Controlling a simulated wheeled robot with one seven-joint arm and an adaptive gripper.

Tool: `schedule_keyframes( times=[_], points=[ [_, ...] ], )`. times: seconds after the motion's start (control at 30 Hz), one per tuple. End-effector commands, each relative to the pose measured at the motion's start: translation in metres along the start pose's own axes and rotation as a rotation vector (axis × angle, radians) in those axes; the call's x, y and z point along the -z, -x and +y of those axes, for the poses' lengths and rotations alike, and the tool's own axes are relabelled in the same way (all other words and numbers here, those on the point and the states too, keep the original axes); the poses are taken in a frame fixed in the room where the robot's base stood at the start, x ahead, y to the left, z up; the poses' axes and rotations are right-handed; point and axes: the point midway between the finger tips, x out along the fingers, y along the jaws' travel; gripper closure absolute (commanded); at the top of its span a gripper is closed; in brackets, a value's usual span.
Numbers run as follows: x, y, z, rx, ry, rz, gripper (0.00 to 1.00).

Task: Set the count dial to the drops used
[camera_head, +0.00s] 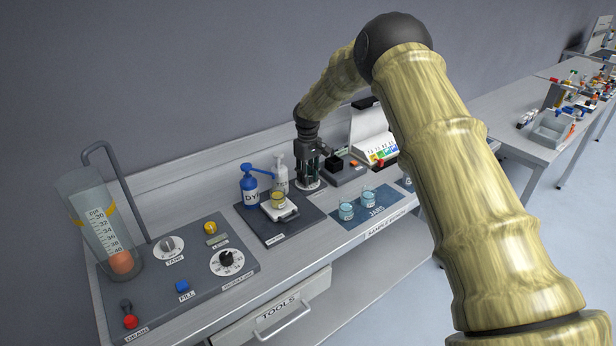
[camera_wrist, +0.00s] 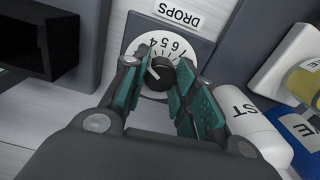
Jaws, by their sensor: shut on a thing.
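The count dial is a black knob (camera_wrist: 161,76) on a white numbered disc (camera_wrist: 144,50), seen in the wrist view. Digits 4 to 7 show along its top edge; the lower part is hidden by my fingers. A DROPS label (camera_wrist: 178,13) sits beside it. My gripper (camera_wrist: 158,88) has its teal fingers on both sides of the knob and is shut on it. A white mark shows on the knob, but its exact reading is unclear. In the head view my gripper (camera_head: 309,172) points down over the disc (camera_head: 310,186), hiding the knob.
A white bottle (camera_head: 280,170) and a blue dye bottle (camera_head: 249,185) stand close left of my gripper. A yellow-filled beaker (camera_head: 278,200) sits on a small scale. Jars (camera_head: 346,211) stand on a blue mat at right. A black box (camera_wrist: 38,45) is close in the wrist view.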

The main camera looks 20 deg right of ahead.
Motion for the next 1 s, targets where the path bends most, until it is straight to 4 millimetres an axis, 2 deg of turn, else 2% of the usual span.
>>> schedule_keyframes(
  times=[0.6,1.0],
  points=[
    [0.0016,0.0023,0.0014,-0.003,-0.564,0.006,0.95],
    [0.0016,0.0027,0.0017,-0.002,-0.786,0.007,0.95]
  ],
)
